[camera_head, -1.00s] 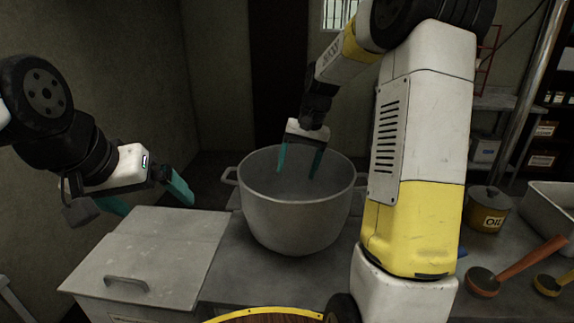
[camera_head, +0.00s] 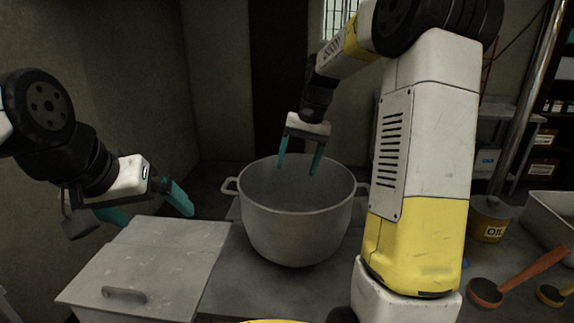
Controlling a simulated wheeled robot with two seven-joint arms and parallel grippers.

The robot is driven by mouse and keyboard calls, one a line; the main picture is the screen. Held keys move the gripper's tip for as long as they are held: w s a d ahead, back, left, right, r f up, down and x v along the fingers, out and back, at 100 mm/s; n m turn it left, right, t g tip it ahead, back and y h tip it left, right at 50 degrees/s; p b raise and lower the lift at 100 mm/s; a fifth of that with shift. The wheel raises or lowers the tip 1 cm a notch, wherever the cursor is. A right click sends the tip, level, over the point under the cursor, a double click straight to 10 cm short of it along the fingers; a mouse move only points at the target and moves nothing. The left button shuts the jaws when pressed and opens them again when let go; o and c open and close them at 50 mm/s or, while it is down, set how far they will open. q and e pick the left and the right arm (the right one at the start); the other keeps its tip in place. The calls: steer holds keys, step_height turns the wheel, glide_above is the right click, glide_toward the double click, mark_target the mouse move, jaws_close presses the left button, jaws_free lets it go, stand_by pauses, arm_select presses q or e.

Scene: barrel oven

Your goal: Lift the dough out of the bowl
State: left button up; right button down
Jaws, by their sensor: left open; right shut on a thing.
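The grey metal bowl (camera_head: 295,235), a deep pot with two side handles, stands upright on the counter. The low part of the bowl's inside is hidden by the front wall. My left gripper (camera_head: 155,208) is open and empty, left of the bowl, above the back of a lidded grey box.
The lidded grey box (camera_head: 150,265) stands left of the bowl. An oil pot (camera_head: 488,222), a grey tray (camera_head: 552,215) and a ladle with an orange handle (camera_head: 530,270) are at the right. My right arm covers the counter right of the bowl.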

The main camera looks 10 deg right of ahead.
mark_target(297, 152)
steer(key=shift+a+v, duration=0.2)
steer(key=shift+v, duration=0.7)
steer(key=shift+a+v, duration=0.2)
steer(key=shift+v, duration=0.65)
steer(key=shift+w+r, duration=0.15)
steer(key=shift+r, duration=0.65)
